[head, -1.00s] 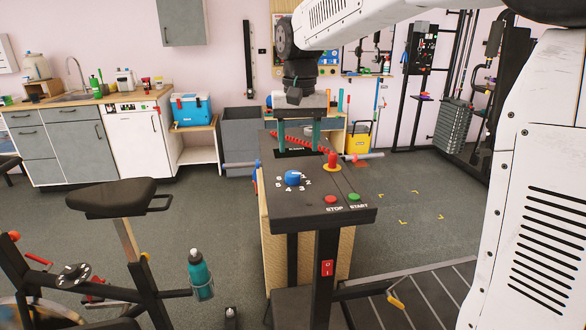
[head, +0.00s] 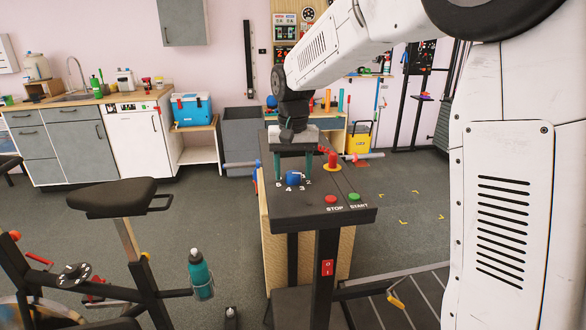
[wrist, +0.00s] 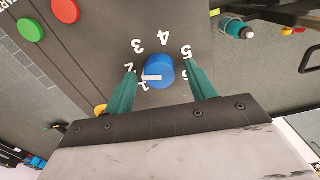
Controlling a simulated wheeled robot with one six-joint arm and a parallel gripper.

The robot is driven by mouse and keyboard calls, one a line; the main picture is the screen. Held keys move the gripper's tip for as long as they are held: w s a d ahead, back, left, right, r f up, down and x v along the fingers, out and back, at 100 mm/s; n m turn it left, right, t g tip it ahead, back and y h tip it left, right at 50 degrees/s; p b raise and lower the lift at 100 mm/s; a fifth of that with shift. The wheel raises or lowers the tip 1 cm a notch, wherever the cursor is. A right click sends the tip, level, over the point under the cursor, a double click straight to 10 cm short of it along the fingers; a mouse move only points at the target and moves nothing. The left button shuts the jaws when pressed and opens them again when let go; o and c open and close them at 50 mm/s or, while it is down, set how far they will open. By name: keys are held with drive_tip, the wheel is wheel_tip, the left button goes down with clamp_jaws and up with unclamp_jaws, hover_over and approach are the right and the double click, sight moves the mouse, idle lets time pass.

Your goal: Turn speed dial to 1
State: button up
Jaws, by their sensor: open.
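The speed dial (head: 294,179) is a blue knob with a white pointer mark, set on the dark console (head: 325,215) among printed numbers 1 to 6. My gripper (head: 293,172) points down over it with its two green fingers apart. In the wrist view, the dial (wrist: 159,70) stands between the open fingers of my gripper (wrist: 162,74), with a visible gap on each side. The pointer mark faces left in that view, close to the 1 and 2; I cannot tell exactly which it meets. The 1 and 6 are partly hidden near the fingers.
The console also has a red STOP button (head: 331,199), a green START button (head: 354,197) and a red knob on a yellow base (head: 332,161) behind them.

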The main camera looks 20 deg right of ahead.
drive_tip(key=c, duration=1)
drive_tip(key=shift+n, duration=0.3)
drive_tip(key=n, duration=0.4)
drive_tip(key=shift+n, duration=0.3)
drive_tip(key=n, duration=0.4)
drive_tip(key=shift+n, duration=0.3)
drive_tip(key=o, duration=1)
